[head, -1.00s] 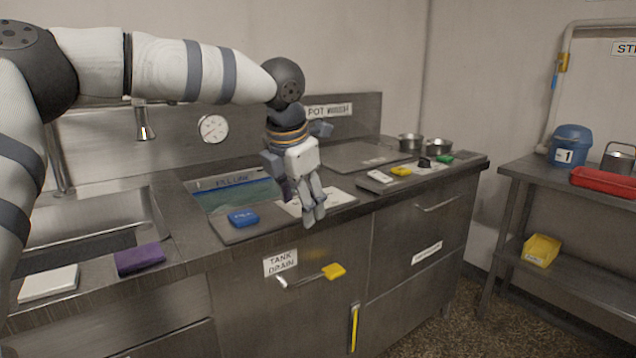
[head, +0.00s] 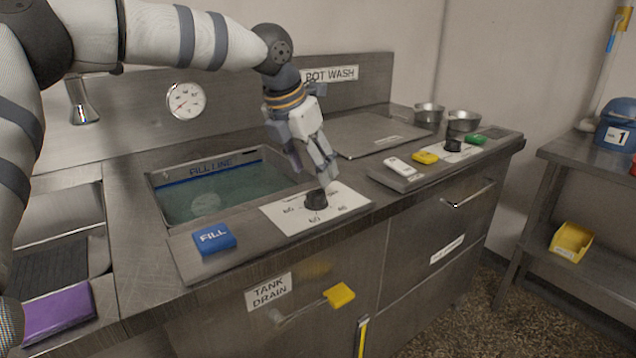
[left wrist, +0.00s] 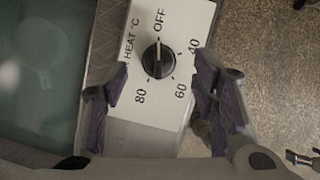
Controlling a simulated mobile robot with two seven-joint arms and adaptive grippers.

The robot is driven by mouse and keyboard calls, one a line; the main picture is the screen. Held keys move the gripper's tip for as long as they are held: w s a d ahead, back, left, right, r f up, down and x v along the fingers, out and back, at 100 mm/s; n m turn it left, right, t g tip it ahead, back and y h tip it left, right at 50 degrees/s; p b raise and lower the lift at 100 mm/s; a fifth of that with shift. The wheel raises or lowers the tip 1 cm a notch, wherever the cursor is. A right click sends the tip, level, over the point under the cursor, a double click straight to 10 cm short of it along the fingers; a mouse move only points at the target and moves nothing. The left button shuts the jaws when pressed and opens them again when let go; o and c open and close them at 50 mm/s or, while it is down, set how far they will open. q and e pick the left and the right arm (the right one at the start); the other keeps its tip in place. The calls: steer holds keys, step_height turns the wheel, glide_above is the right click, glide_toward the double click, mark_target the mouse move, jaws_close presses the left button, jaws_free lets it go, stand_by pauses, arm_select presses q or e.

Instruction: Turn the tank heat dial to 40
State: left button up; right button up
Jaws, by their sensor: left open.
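The tank heat dial (head: 316,199) is a black round knob on a white label plate (head: 285,215) at the counter's front edge. In the left wrist view the dial (left wrist: 158,60) has its white mark toward OFF; 40, 60 and 80 are also printed around it. My left gripper (head: 326,178) is open and points down just above the dial. In the left wrist view its fingers (left wrist: 160,84) are spread to either side, nearer the picture's bottom than the knob. Contact with the knob is not evident. My right gripper is not in view.
A blue FILL button (head: 214,238) sits left of the label plate, with the water tank (head: 158,205) behind. A yellow-handled drain lever (head: 339,295) sticks out below the counter edge. White, yellow and green blocks lie to the right. A round gauge (head: 186,101) is on the backsplash.

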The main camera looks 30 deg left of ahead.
mark_target(318, 188)
arm_select(q)
steer(key=x, duration=0.5)
steer(key=shift+f, duration=0.3)
steer(key=shift+a, duration=0.1)
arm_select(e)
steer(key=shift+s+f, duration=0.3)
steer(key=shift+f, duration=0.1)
arm_select(q)
steer(key=shift+c, duration=0.3)
steer(key=c, duration=1.1)
